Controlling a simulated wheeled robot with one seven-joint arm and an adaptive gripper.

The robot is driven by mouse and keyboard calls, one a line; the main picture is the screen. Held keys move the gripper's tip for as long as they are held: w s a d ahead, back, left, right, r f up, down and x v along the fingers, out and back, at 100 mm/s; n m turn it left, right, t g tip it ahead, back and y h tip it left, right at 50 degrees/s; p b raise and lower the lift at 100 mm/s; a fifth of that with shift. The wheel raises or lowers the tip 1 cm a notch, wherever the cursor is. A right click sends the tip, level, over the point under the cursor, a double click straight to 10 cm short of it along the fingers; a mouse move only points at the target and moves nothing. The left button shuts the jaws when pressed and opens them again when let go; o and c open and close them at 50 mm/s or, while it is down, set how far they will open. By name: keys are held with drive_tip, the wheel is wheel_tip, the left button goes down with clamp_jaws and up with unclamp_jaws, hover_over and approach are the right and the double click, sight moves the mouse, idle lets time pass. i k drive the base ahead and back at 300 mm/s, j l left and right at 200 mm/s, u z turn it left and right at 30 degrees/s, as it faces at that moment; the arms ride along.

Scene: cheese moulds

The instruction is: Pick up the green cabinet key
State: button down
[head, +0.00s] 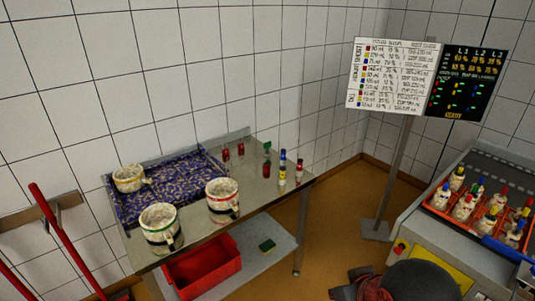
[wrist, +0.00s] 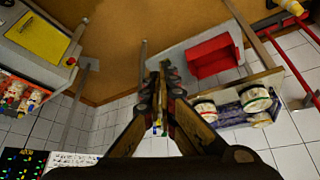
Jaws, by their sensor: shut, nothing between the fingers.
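A small upright green item (head: 267,148) stands near the back edge of the steel table, between small red items and slim coloured vials. It may be the green cabinet key, but it is too small to tell. My gripper (wrist: 164,70) is shut and empty, pointing away from the wrist camera over the floor and table area. In the head view, dark parts of my arm show at the bottom edge, low and to the right of the table. I cannot make out the key in the wrist view, where the fingers hide part of the scene.
The steel table (head: 265,193) bears a blue speckled tray (head: 190,192) and several white mugs. Below are a red bin (head: 203,272) and a green-black block (head: 267,245) on the shelf. A sign on a post (head: 395,160) and a bottle crate (head: 445,212) stand right.

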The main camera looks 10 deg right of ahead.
sight(269, 145)
drive_tip(key=i+l, duration=0.1)
drive_tip(key=i, duration=0.4)
drive_tip(key=i+l+u, duration=0.1)
drive_tip(key=i, duration=0.35)
drive_tip(key=i+l, duration=0.1)
drive_tip(key=i, duration=0.4)
drive_tip(key=i+l+u, duration=0.1)
drive_tip(key=i, duration=0.35)
drive_tip(key=i+l, duration=0.2)
drive_tip(key=i, duration=0.3)
drive_tip(key=u, duration=0.05)
